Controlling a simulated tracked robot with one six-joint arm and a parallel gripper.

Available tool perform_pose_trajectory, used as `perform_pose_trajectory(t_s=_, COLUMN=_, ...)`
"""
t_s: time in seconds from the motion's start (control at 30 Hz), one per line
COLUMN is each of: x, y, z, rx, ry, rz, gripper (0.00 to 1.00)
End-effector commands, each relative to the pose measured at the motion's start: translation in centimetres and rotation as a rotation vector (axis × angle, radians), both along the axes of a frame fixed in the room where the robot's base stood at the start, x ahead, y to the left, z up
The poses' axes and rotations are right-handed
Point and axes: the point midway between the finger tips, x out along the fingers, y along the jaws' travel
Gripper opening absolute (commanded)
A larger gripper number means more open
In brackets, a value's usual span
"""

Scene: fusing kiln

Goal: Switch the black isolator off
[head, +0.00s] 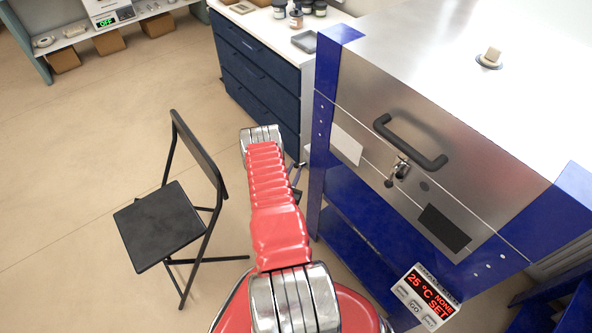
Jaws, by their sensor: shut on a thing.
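I cannot pick out the black isolator in the head view. The kiln (395,165) is a steel box with blue corner posts, at the right. Its front carries a black bar handle (410,142), a small metal latch (397,172) and a flat dark plate (444,229). My red arm reaches up the middle of the view. My gripper does not show. Small dark parts beside the arm, near the kiln's left post, are too hidden to tell.
A black folding chair (160,225) stands on the floor left of my arm. A dark blue drawer cabinet (256,80) with jars and a grey tray (304,41) stands behind. A low shelf (115,29) at the far left holds a white device (108,14) showing green OFF.

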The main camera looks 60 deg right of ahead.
Motion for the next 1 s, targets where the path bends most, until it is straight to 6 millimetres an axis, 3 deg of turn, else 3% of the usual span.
perform_pose_trajectory(t_s=1.0, x=-0.41, y=0.26, z=-0.02, rx=-0.044, ry=-0.084, rz=-0.013, gripper=0.0)
